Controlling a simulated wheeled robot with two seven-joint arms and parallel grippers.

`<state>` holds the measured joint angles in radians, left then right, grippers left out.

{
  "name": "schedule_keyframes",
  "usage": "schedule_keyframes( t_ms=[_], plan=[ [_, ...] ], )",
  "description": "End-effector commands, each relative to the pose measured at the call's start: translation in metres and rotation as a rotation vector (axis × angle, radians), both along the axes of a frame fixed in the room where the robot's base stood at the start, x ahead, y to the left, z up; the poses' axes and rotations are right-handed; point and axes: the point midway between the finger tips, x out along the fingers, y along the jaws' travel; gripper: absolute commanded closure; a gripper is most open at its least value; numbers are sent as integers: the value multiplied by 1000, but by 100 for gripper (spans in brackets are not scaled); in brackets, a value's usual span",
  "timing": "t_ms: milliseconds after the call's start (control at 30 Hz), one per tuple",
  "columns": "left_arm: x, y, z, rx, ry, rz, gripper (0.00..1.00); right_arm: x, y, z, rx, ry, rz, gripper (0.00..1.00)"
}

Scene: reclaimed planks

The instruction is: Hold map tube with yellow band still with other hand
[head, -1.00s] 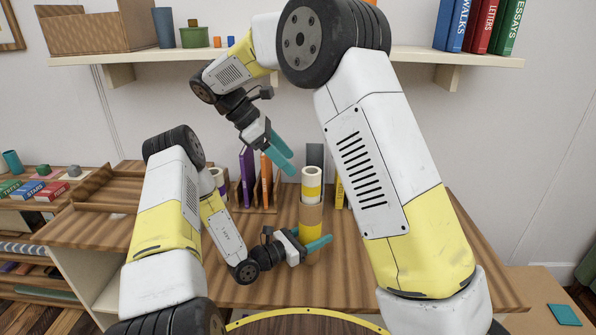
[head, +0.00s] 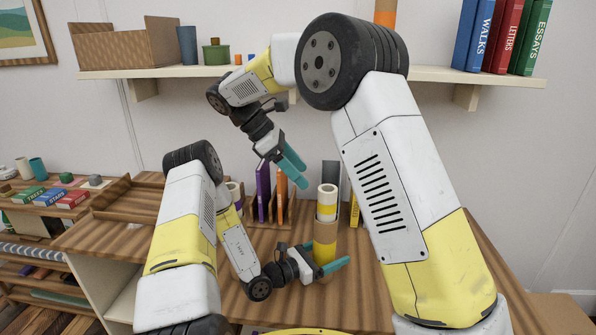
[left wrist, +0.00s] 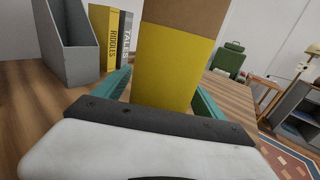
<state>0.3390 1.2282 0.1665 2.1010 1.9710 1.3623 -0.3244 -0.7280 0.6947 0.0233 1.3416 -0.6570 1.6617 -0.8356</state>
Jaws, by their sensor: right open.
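The map tube, brown with a yellow band (head: 325,252), stands upright on the wooden table. A white roll with a yellow stripe (head: 327,203) sticks out of its top. My left gripper (head: 333,260) is low on the tube, one finger on each side at the yellow band. In the left wrist view the band (left wrist: 172,75) fills the space between the fingers, which look shut on it. My right gripper (head: 298,173) is open and empty, above and left of the roll's top, apart from it.
Behind the tube stand purple and orange books (head: 264,190) in a wooden holder, a grey file holder (left wrist: 70,45) and a yellow book (left wrist: 103,38). A wooden tray (head: 130,200) lies at left. A shelf (head: 430,75) runs above. Table front right of the tube is clear.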

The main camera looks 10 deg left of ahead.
Motion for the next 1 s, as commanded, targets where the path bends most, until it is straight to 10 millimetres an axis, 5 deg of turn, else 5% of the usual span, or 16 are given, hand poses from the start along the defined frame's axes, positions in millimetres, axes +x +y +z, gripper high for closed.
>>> schedule_keyframes(
  t_ms=[367, 800, 1000],
  plan=[
    [-1, 2, 0, 1, 1, 1, 7, 0, 0, 0, 0, 0, 0, 30],
    [-35, 50, 0, 1, 1, 3, 7, 0, 0, 0, 0, 0, 0, 30],
    [-41, 57, 0, 0, 0, 0, 7, 0, 0, 0, 0, 0, 0, 30]
  ],
)
